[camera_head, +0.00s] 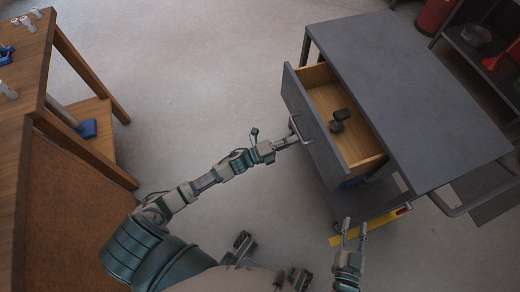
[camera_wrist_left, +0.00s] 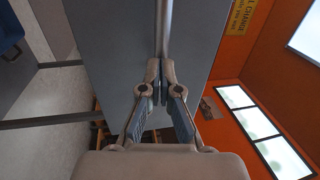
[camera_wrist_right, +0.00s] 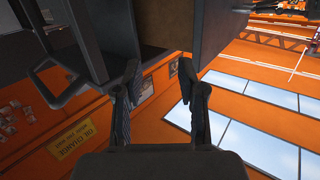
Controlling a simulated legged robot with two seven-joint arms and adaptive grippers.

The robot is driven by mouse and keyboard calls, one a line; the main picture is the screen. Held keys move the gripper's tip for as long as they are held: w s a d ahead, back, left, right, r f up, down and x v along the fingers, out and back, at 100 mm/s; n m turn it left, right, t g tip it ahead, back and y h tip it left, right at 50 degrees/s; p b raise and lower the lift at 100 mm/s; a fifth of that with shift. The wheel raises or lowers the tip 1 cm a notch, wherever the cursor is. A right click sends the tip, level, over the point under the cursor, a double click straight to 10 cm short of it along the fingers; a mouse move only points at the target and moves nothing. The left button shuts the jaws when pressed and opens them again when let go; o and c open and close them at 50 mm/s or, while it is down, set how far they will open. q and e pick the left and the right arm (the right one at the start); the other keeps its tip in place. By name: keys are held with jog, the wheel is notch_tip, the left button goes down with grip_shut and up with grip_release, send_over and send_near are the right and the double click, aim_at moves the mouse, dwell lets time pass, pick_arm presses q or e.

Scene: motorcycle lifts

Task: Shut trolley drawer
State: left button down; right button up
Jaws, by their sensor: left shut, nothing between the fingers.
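The grey trolley (camera_head: 425,95) stands at the right in the head view. Its wooden-lined drawer (camera_head: 365,145) is pulled out to the left, with a dark object (camera_head: 338,122) inside. My left gripper (camera_head: 294,137) is at the drawer's grey front, by its metal handle (camera_head: 300,126). In the left wrist view, the fingers (camera_wrist_left: 163,92) are shut and empty, with tips close to the handle bar (camera_wrist_left: 163,30); contact is unclear. My right gripper (camera_head: 354,228) is open and empty below the drawer's near side; its spread fingers also show in the right wrist view (camera_wrist_right: 160,85).
A wooden workbench (camera_head: 75,115) stands at the left with small white and blue items on top. A yellow strip (camera_head: 345,239) lies low beside the trolley. A shelf (camera_head: 490,50) and red container (camera_head: 434,15) are at the upper right. The grey floor between bench and trolley is clear.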

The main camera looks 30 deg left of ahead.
pick_arm(q)
jog(key=f+b+x, duration=0.1)
jog(key=x, duration=0.7)
jog(key=f+b+x, duration=0.1)
jog(key=x, duration=0.3)
jog(key=shift+w+d+f+b, duration=0.25)
jog(key=shift+w+d+b, duration=0.05)
jog(key=shift+w, duration=0.1)
jog(key=shift+w+d, duration=0.45)
jog(key=shift+w, duration=0.05)
jog(key=shift+r, duration=0.2)
jog(key=shift+a, duration=0.1)
pick_arm(e)
notch_tip(320, 180, up, 7)
jog(key=s+t+y, duration=0.1)
jog(key=t, duration=0.4)
jog(key=shift+a+t, duration=0.4)
jog(key=shift+a, duration=0.05)
jog(key=shift+y, duration=0.3)
